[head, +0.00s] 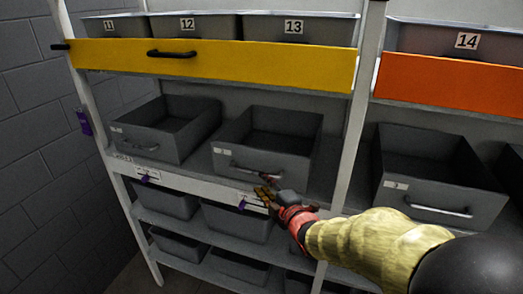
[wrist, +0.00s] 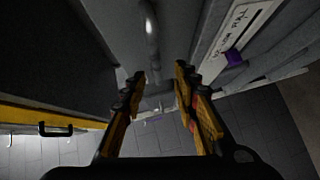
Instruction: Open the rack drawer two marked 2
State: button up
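A grey open-topped drawer (head: 225,160), second from the left on the middle shelf, has a small white label too small to read; by its place it appears to be drawer two. Its bar handle (head: 247,170) crosses the lower front, partly hidden by my gripper (head: 268,194). My gripper reaches in from the right, at the right end of this handle. In the wrist view my gripper (wrist: 160,74) has its two yellow-and-black fingers apart, with nothing clearly held. A metal bar, probably the handle (wrist: 151,28), lies ahead between the fingertips; I cannot tell whether they touch it.
A similar drawer (head: 150,146) stands left and a drawer marked 3 (head: 400,196) right, beyond a white upright (head: 349,140). Below run a white shelf edge (head: 190,182) with purple clips and lower bins (head: 237,222). A yellow drawer front (head: 255,63) is above.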

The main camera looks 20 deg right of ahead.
aim_at(255, 174)
jog(key=shift+w+r+n, duration=0.15)
jog(key=shift+w+n, duration=0.15)
jog(key=shift+w, duration=0.35)
jog(key=shift+x, duration=3.5)
jog(key=shift+a, duration=0.1)
jog(key=shift+c, duration=0.6)
grip_shut()
